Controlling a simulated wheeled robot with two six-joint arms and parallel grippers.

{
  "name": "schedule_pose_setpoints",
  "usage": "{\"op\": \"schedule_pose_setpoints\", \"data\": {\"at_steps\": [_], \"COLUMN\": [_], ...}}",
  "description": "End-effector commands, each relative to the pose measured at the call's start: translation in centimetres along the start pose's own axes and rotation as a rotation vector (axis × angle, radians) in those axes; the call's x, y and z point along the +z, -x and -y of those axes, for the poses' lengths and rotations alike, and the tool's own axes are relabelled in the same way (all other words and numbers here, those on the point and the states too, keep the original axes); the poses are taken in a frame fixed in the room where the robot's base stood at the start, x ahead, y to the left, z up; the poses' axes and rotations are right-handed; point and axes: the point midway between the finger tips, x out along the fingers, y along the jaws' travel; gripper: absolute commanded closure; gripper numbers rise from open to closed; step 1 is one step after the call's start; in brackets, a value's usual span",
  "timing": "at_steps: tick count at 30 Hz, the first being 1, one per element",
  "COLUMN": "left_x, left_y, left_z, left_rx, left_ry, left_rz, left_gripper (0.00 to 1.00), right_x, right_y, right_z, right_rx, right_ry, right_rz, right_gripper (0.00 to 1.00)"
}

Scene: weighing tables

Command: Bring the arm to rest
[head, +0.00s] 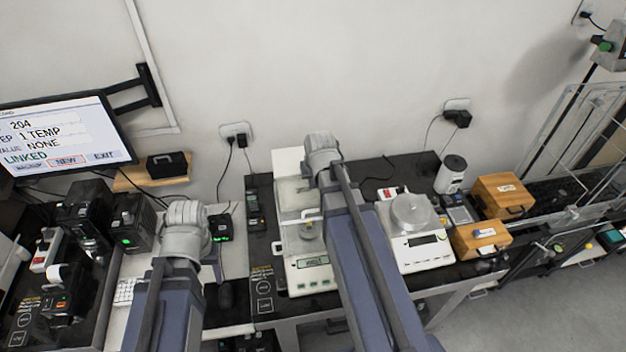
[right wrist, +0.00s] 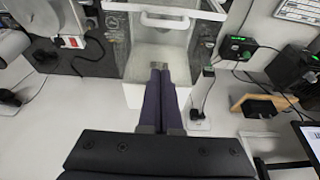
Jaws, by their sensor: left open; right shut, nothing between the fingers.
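My right gripper (right wrist: 160,68) shows in the right wrist view as two long dark blue fingers lying side by side, shut with nothing between them. Its fingertips appear in front of the glass-walled balance (right wrist: 160,42); I cannot tell their height above it. In the head view my right arm (head: 350,245) reaches up through the middle and partly covers that balance (head: 312,262), and its fingers are not seen there. My left arm (head: 170,300) comes in at the lower left with its rounded grey joint uppermost; its fingers are not visible.
A second balance (head: 420,252) with a round pan stands right of my right arm, near two wooden boxes (head: 503,195) (head: 482,238). A monitor (head: 60,135) and black devices (head: 130,225) crowd the left. The floor (head: 560,310) at the lower right is clear.

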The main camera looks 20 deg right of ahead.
Motion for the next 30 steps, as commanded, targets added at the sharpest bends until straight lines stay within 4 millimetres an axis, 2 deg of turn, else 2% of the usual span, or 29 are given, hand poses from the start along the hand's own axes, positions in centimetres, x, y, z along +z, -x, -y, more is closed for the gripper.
{"op": "schedule_pose_setpoints", "data": {"at_steps": [1,5,14,17,20,23,30], "left_x": [0.1,0.1,0.1,0.1,-0.1,-0.3,-0.8], "left_y": [1.1,1.7,1.6,0.9,-1.3,-4.6,-12.5], "left_z": [0.1,0.1,0.1,0.1,-0.1,-0.4,-1.1], "left_rx": [0.001,0.001,0.001,0.001,0.001,0.000,-0.002], "left_ry": [0.004,0.010,0.011,0.011,0.008,0.003,-0.012], "left_rz": [0.000,0.001,0.001,0.001,0.000,0.000,-0.002], "left_gripper": [0.43,0.43,0.43,0.43,0.43,0.43,0.43], "right_x": [-0.1,0.0,0.0,0.5,2.3,5.5,14.4], "right_y": [1.2,1.8,1.7,1.1,-0.8,-3.5,-9.3], "right_z": [0.0,0.0,0.0,0.5,2.3,5.3,12.3], "right_rx": [0.000,0.000,0.000,-0.002,-0.009,-0.017,-0.026], "right_ry": [0.000,0.000,0.000,0.010,0.049,0.118,0.314], "right_rz": [0.000,0.000,0.000,0.006,0.030,0.075,0.199], "right_gripper": [1.00,1.00,1.00,1.00,1.00,1.00,1.00]}}
